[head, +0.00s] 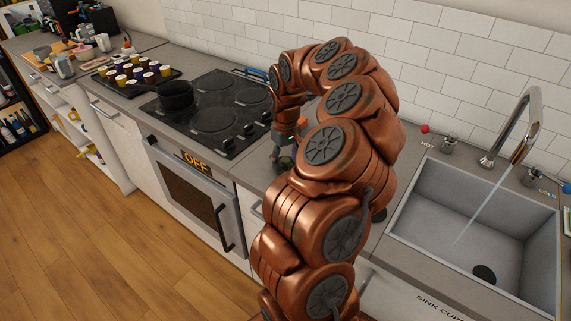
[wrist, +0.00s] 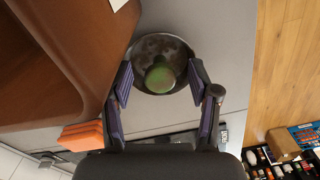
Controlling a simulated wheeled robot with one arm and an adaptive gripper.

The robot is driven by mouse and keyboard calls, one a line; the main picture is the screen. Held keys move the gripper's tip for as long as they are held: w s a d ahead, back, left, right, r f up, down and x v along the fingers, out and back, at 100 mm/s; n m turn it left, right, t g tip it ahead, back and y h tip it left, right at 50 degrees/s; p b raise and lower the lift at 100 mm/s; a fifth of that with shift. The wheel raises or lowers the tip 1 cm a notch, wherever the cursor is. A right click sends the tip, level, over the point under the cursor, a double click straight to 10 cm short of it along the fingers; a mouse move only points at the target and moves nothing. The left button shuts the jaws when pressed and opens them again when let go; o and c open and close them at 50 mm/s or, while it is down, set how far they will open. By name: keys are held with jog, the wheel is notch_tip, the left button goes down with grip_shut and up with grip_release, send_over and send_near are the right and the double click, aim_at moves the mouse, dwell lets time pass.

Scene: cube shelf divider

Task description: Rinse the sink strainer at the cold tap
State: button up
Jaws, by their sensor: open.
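A round metal dish, likely the sink strainer (wrist: 178,48), sits on the grey counter with a green round part in its middle. My gripper (wrist: 160,72) is open over it, with one finger at each side of the rim; I cannot tell whether they touch it. In the head view my gripper (head: 283,160) is low over the counter between hob and sink, and my arm hides the strainer. The tap (head: 530,112) runs a stream of water (head: 479,208) into the sink (head: 418,212). The cold handle (head: 530,177) is right of the spout; the hot handle (head: 448,146) is left.
An orange block (wrist: 83,135) lies beside my gripper's left finger. The hob (head: 222,112) holds a black pan (head: 175,96). A tray of several cups (head: 137,73) stands farther left. The sink basin is clear around its dark drain (head: 484,274).

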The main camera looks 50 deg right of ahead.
aim_at(285, 159)
grip_shut()
dwell(0.5)
notch_tip(285, 159, up, 18)
jog(key=b, duration=0.3)
jog(key=shift+b, duration=0.4)
jog(key=shift+w, duration=0.1)
jog(key=w+a+f+n, duration=0.1)
jog(key=w+a+f, duration=0.55)
jog(key=a, duration=0.25)
jog(key=w+a+f+n, duration=0.1)
jog(key=w+a+f, duration=0.5)
jog(key=w+a, duration=0.15)
jog(key=a+f, duration=0.5)
jog(key=a, duration=0.4)
jog(key=a+f, duration=0.5)
jog(key=a, duration=0.4)
jog(key=shift+w+a+n, duration=0.15)
jog(key=shift+w+n, duration=0.15)
jog(key=shift+w, duration=0.1)
